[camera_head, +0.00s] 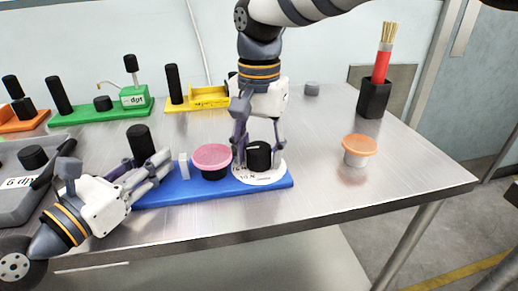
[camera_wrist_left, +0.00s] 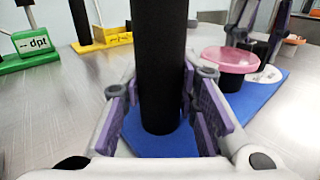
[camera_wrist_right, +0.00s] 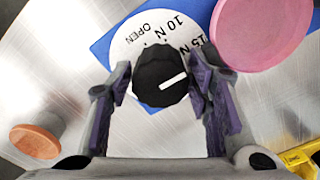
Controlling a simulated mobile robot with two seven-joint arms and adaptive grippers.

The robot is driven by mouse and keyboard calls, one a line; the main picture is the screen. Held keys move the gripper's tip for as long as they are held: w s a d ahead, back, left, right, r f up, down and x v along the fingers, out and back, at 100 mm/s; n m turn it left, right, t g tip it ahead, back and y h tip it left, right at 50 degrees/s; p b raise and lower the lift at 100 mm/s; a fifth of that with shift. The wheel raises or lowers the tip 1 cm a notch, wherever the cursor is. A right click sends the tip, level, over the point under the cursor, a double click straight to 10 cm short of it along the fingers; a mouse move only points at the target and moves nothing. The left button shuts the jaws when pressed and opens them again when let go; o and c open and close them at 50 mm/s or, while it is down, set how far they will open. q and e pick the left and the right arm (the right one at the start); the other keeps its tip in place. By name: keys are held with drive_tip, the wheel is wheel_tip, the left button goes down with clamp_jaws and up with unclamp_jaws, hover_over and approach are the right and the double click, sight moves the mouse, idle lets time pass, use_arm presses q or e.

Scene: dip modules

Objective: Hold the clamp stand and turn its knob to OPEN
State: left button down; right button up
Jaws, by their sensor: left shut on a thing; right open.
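The blue clamp stand (camera_head: 165,198) lies along the table's front edge, with a black post (camera_head: 140,140) at its left end. My left gripper (camera_head: 158,168) is shut on this post, and its fingers flank it in the left wrist view (camera_wrist_left: 162,100). The black knob (camera_head: 258,155) sits on a white dial at the right end. My right gripper (camera_head: 259,158) points down, open, with fingers on both sides of the knob. In the right wrist view, the knob's white pointer (camera_wrist_right: 172,83) points right, away from OPEN (camera_wrist_right: 140,33), past 10 N and 15 N; a finger covers part of the dial.
A pink-topped disc (camera_head: 212,155) and a small white block (camera_head: 184,166) stand on the base between post and knob. An orange-topped piece (camera_head: 359,147) and black brush cup (camera_head: 374,98) are right. Green (camera_head: 120,106) and yellow (camera_head: 208,97) modules stand behind; a grey tray (camera_head: 20,185) is left.

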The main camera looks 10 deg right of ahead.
use_arm(q)
drive_tip(key=shift+f, duration=0.1)
use_arm(e)
drive_tip(key=c, duration=0.9)
drive_tip(key=shift+n, duration=0.3)
drive_tip(key=n, duration=0.3)
drive_tip(key=shift+n, duration=0.4)
drive_tip(key=n, duration=0.9)
drive_tip(key=shift+n, duration=2.2)
